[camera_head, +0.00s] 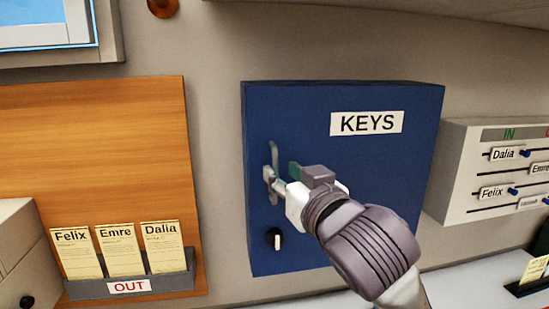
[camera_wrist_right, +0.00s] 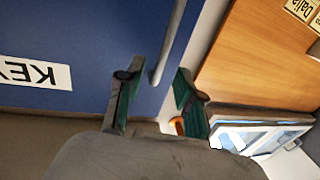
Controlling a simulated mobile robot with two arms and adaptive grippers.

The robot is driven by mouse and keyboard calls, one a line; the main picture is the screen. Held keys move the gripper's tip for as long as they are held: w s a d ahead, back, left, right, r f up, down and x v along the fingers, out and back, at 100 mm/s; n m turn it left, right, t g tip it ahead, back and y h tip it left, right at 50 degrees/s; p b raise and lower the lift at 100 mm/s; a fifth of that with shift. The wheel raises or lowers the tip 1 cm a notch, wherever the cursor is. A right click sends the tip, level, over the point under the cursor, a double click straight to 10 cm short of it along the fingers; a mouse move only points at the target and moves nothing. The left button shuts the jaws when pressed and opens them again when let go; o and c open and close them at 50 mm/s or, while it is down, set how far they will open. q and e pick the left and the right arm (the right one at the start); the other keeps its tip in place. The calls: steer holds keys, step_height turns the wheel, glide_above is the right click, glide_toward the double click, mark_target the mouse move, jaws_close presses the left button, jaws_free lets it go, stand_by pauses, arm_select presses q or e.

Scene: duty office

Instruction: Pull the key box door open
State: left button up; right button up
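The blue key box (camera_head: 345,130) with a "KEYS" label hangs on the wall; its door looks shut. Its grey bar handle (camera_head: 270,168) is upright near the door's left edge; it also shows in the right wrist view (camera_wrist_right: 168,45). My right gripper (camera_head: 284,178) is at the handle, partly hiding its lower part. In the right wrist view the green-padded fingers (camera_wrist_right: 157,76) are apart, with the handle's end between them and a gap visible on each side. My left gripper is not in view.
A small black lock with a pale turn-piece (camera_head: 275,239) sits below the handle. A wooden board (camera_head: 95,150) with an "OUT" card tray (camera_head: 130,286) is at left. A white IN board (camera_head: 455,170) is close on the right. Bare wall lies left of the box.

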mark_target(276, 166)
steer(key=shift+p+x, duration=0.5)
steer(key=shift+x, duration=1.7)
jaws_close()
